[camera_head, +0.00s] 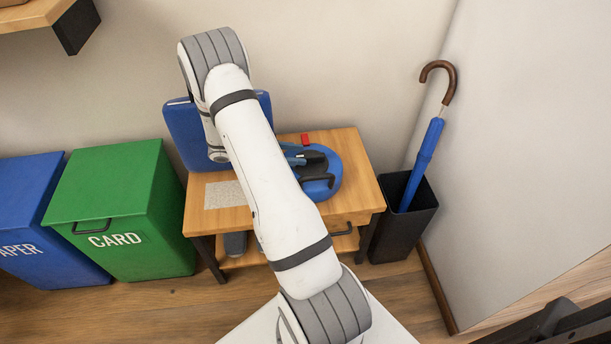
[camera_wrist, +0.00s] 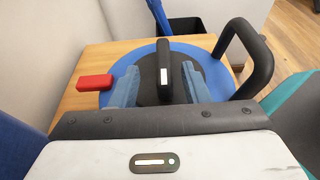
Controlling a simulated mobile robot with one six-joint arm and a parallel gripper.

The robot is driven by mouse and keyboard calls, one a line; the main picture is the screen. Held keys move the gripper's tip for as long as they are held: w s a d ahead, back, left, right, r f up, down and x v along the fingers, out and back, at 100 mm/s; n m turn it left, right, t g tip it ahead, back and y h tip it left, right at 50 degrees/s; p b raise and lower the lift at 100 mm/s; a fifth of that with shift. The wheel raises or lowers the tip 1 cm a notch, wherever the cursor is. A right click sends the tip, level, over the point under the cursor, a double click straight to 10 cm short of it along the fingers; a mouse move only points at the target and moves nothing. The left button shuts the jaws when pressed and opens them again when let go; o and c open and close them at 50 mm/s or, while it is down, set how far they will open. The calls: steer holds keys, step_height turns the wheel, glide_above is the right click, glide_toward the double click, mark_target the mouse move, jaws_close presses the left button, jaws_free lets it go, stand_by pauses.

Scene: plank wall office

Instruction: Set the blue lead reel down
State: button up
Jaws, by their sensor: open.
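The blue lead reel (camera_head: 328,185) lies on the small wooden table (camera_head: 362,188), partly hidden behind my arm in the head view. In the wrist view the reel (camera_wrist: 190,46) is a blue disc with a dark round middle, and a black loop handle (camera_wrist: 262,62) shows at its right. My gripper (camera_wrist: 160,82) is open over the reel, one blue-grey finger on each side of an upright black grip at its middle. Gaps show between the fingers and the grip. In the head view my gripper (camera_head: 303,160) is small and partly hidden.
A red block (camera_head: 305,139) lies at the table's back edge. A grey speckled patch (camera_head: 225,194) is on the table's left part. A blue panel (camera_head: 184,136) stands behind. A green card bin (camera_head: 113,205) is to the left; a black umbrella stand (camera_head: 403,222) is to the right.

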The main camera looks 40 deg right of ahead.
mark_target(303, 155)
steer(key=b+x, duration=0.1)
steer(key=x, duration=0.3)
steer(key=shift+s+d+f, duration=0.15)
steer(key=shift+s+d, duration=0.05)
steer(key=shift+s, duration=0.05)
steer(key=shift+c, duration=0.3)
jaws_close()
stand_by(0.8)
